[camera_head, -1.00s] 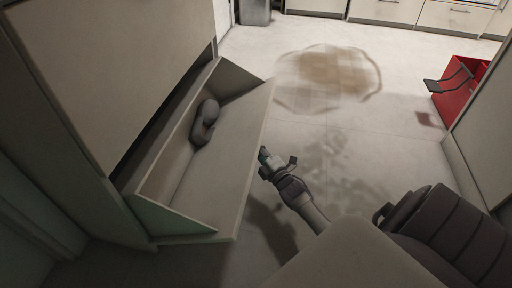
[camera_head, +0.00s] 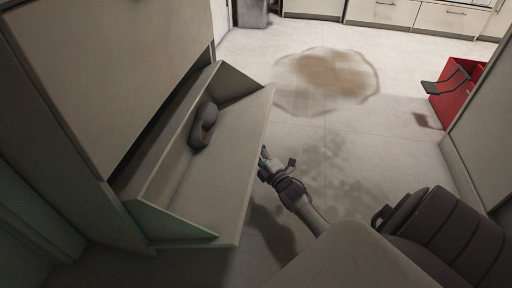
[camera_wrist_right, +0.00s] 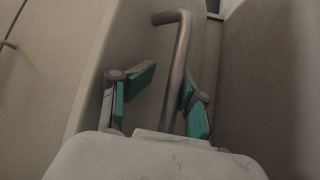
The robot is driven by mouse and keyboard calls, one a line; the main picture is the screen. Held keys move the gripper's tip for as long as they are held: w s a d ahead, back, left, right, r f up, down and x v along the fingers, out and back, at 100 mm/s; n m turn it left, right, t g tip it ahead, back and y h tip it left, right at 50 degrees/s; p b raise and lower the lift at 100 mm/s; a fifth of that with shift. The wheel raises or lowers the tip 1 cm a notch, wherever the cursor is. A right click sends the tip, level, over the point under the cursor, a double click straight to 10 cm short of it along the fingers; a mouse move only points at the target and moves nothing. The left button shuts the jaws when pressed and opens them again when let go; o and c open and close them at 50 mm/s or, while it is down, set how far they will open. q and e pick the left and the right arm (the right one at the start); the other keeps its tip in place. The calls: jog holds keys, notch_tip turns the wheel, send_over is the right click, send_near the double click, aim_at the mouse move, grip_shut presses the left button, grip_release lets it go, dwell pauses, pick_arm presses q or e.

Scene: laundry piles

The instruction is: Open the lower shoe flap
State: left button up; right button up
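The lower shoe flap (camera_head: 228,160) is tilted out from the cabinet on the left in the head view, with its inside showing. A dark grey shoe (camera_head: 203,126) lies in it. My right gripper (camera_head: 266,160) is beside the flap's outer face. In the right wrist view, a bent metal handle (camera_wrist_right: 180,65) stands between the fingers of my right gripper (camera_wrist_right: 165,95). The handle is close to the right finger, with a gap to the left finger, so the gripper looks open around it. Whether the right finger touches the handle is unclear. My left gripper is not in view.
The upper cabinet front (camera_head: 105,60) is above the flap. A red box (camera_head: 459,92) stands on the floor at the right. A round rug-like patch (camera_head: 328,78) lies on the floor ahead. A grey bin (camera_head: 252,13) stands at the back. The floor between is clear.

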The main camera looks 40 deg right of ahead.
aim_at(257, 139)
notch_tip(257, 139, up, 10)
jog(key=shift+d+f, duration=0.1)
jog(key=shift+f, duration=0.1)
jog(key=shift+r, duration=0.35)
jog(key=shift+s, duration=0.1)
jog(key=shift+f, duration=0.1)
